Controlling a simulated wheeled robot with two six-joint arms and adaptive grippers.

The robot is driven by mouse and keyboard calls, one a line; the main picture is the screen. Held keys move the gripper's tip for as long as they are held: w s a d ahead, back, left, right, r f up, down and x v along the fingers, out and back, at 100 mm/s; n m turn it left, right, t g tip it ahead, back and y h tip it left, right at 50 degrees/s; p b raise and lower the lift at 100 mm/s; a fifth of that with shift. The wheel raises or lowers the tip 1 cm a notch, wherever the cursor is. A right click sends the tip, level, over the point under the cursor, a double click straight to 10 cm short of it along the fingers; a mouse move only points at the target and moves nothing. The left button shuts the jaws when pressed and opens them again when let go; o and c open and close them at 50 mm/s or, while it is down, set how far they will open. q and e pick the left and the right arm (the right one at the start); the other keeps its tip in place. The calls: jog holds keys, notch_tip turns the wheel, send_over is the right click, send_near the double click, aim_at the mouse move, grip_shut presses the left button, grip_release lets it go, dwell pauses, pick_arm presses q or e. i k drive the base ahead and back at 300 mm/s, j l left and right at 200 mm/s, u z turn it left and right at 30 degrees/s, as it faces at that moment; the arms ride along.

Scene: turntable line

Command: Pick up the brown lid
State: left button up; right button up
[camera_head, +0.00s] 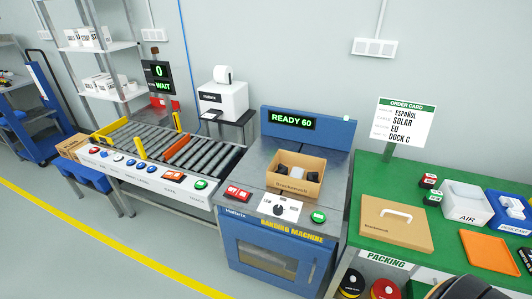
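The brown lid (384,231) is a flat, cardboard-coloured panel with a white handle on top. It lies on the green packing table (459,215), near its left front edge, with nothing on top of it. An open brown box (305,187) with dark and pale items inside stands on the banding machine to the left. Neither of my grippers shows in the head view. A dark rounded part, perhaps of my own arm, shows at the bottom right edge.
The banding machine (270,250) stands left of the green table, its display reading READY 60. An order card (404,122) stands behind the lid. A white AIR box (466,203), small dark-and-red items and an orange panel (488,251) lie to the right. A roller conveyor (203,157) is at left.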

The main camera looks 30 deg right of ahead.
aim_at(391, 222)
jog(key=k+z, duration=0.1)
jog(key=z, duration=2)
